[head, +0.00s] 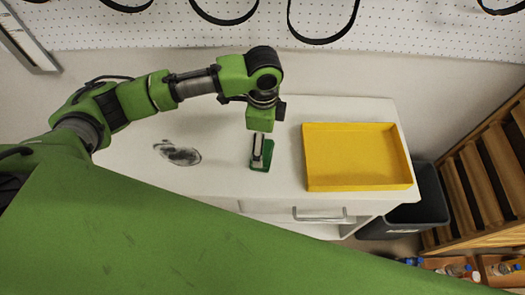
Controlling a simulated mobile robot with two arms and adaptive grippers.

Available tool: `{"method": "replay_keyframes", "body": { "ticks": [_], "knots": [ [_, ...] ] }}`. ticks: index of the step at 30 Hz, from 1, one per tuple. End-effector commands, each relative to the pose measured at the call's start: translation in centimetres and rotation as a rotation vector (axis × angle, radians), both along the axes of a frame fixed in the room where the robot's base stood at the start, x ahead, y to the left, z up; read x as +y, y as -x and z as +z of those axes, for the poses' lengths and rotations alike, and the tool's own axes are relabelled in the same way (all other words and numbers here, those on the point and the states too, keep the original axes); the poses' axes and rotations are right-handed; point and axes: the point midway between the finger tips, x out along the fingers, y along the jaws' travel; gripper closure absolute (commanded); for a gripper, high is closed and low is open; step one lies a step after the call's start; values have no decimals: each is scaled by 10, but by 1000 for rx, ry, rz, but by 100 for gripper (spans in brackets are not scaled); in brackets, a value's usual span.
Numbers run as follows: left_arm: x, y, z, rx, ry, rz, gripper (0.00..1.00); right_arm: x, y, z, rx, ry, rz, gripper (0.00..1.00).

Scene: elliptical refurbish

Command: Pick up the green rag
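The green rag (269,160) lies on the white cabinet top, left of the yellow tray. It is small and dark green, and part of it is hidden behind my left gripper. My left gripper (259,162) points down right over the rag, with its fingertips at or very close to it. Its fingers overlap from this angle, so I cannot tell whether they are open or shut, or whether they touch the rag. My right gripper is not in view.
A yellow tray (355,185) stands empty on the right of the white cabinet (225,118). A dark bin (428,205) and a wooden rack (478,185) stand at right. Black belts hang on the pegboard (420,35) behind.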

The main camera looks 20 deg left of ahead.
Motion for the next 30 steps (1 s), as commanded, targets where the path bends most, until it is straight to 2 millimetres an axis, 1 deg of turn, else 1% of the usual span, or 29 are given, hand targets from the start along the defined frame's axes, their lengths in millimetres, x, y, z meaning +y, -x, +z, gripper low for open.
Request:
{"method": "replay_keyframes", "body": {
  "ticks": [5, 7, 9, 12, 15, 21, 22, 23, 24, 26, 30],
  "knots": [
    [1, 1, -13, 3, -2, 0, 8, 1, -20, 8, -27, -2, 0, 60],
    [1, 2, -23, 3, -2, 1, 8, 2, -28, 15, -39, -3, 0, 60],
    [2, 3, -34, 3, -2, 0, 8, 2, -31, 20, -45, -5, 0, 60],
    [1, 1, -47, 0, 0, -1, 8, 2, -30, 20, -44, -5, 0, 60],
    [2, 2, -54, -1, -1, -1, 8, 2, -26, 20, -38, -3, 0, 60],
    [1, 1, -55, -2, 0, -2, 8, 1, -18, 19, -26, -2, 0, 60],
    [1, 1, -55, -2, 0, -1, 13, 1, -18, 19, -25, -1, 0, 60],
    [1, 1, -55, -2, 0, -1, 21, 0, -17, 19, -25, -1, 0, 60],
    [1, 1, -55, -2, 0, -1, 31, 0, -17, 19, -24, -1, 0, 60],
    [2, 1, -55, -2, 0, -1, 47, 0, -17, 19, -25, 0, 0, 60],
    [1, 1, -55, -2, 0, -1, 47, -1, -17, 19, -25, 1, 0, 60]
  ]
}}
